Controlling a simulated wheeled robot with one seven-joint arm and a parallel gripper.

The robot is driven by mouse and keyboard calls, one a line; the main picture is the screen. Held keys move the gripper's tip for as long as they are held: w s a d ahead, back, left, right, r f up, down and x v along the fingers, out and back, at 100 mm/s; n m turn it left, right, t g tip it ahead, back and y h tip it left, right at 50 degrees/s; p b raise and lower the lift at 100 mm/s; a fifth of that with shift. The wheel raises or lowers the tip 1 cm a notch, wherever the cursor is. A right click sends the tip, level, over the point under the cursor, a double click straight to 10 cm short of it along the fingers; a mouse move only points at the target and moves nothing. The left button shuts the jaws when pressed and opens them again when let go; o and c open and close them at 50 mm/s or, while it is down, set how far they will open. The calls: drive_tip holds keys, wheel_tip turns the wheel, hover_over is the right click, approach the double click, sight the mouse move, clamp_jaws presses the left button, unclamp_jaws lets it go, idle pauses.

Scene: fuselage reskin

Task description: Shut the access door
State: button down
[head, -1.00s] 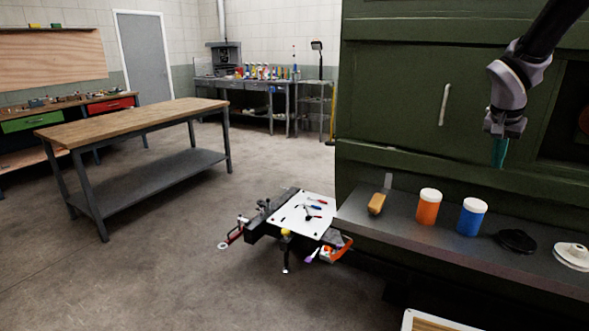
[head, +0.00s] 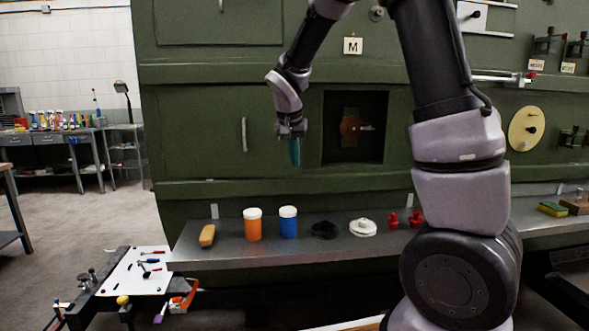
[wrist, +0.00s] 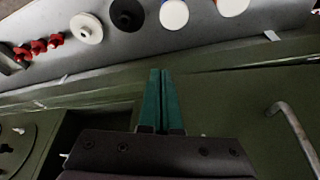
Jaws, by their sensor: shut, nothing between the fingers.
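The access door seems to be the green panel with a pale vertical bar handle (head: 244,135), left of a dark square opening (head: 338,140) in the green fuselage wall. The opening is uncovered and shows a round reddish-brown part inside. My gripper (head: 295,152) points down in front of the wall, between the handle and the opening's left edge. Its teal fingers are together with nothing between them. In the wrist view my gripper (wrist: 160,73) hangs over green wall, with the handle (wrist: 295,135) to the right and the dark opening (wrist: 85,140) to the left.
A grey shelf (head: 225,254) runs below the wall. On it stand a wooden-handled tool (head: 207,236), an orange jar (head: 253,226), a blue jar (head: 288,223), a black disc (head: 324,230), a white disc (head: 363,228) and red knobs (head: 416,219). A tool cart (head: 133,272) stands at lower left.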

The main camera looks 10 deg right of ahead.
drive_tip(key=shift+s+r+n+y, duration=0.75)
drive_tip(key=shift+r+n, duration=0.75)
drive_tip(key=shift+r, duration=2.25)
drive_tip(key=w+d+f, duration=0.2)
drive_tip(key=w+f, duration=0.5)
drive_tip(key=f, duration=0.2)
drive_tip(key=shift+w, duration=0.15)
drive_tip(key=w, duration=0.3)
drive_tip(key=shift+d, duration=0.3)
drive_tip(key=shift+s+f, duration=0.1)
